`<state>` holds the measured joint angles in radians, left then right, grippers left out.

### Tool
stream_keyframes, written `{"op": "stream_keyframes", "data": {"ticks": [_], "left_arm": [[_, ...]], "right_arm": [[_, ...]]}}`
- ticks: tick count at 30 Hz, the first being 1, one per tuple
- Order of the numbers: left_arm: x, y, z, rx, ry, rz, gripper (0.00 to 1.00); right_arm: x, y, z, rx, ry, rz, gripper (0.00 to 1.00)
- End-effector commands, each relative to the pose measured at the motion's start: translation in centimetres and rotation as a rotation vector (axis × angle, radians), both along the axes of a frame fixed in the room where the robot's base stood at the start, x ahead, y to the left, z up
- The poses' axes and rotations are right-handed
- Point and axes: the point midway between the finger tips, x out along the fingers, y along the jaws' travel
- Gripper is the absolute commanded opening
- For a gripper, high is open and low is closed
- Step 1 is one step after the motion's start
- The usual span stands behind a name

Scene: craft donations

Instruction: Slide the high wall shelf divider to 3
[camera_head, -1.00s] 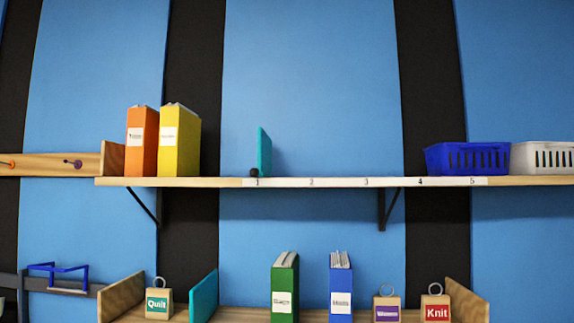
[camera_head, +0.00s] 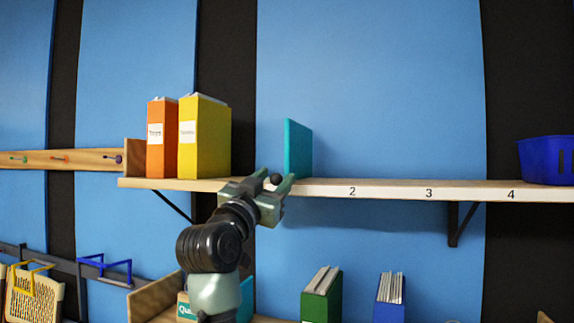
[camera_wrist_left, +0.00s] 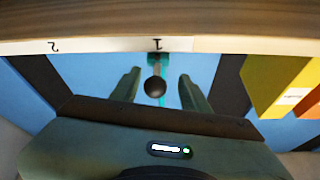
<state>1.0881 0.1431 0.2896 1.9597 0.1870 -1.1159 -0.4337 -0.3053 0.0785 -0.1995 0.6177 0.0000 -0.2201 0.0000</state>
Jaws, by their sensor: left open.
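The teal divider (camera_head: 298,150) stands upright on the high wall shelf (camera_head: 400,188), near the mark 1. Its round dark knob (camera_head: 276,179) sticks out at the shelf's front edge. My left gripper (camera_head: 272,182) is at that edge with its fingers apart on either side of the knob. In the left wrist view the knob (camera_wrist_left: 154,87) shows between the two open fingers, with a gap on each side, below the mark 1. The mark 3 (camera_head: 429,194) is farther right on the shelf's front strip. My right gripper is not in view.
An orange binder (camera_head: 161,138) and a yellow binder (camera_head: 205,137) stand left of the divider. The shelf is bare from the divider to a blue basket (camera_head: 547,160) at the right. A lower shelf holds a green binder (camera_head: 321,296) and a blue binder (camera_head: 390,301).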

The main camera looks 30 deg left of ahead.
Motion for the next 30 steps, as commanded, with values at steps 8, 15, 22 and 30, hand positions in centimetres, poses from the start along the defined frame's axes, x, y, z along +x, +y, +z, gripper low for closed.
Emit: {"op": "stream_keyframes", "data": {"ticks": [8, 15, 22, 30], "left_arm": [[3.4, 0.4, 1.5, 0.000, 0.001, -0.002, 0.46], [3.8, 0.5, 1.5, 0.000, 0.000, -0.001, 0.46], [3.8, 0.5, 1.5, 0.000, 0.001, -0.001, 0.10], [3.8, 0.5, 1.5, 0.001, 0.001, 0.000, 0.00]], "right_arm": [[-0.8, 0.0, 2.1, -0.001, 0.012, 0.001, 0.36], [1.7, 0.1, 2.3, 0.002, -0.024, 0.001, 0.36], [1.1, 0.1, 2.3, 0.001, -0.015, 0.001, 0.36], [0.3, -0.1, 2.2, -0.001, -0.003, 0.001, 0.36]]}}
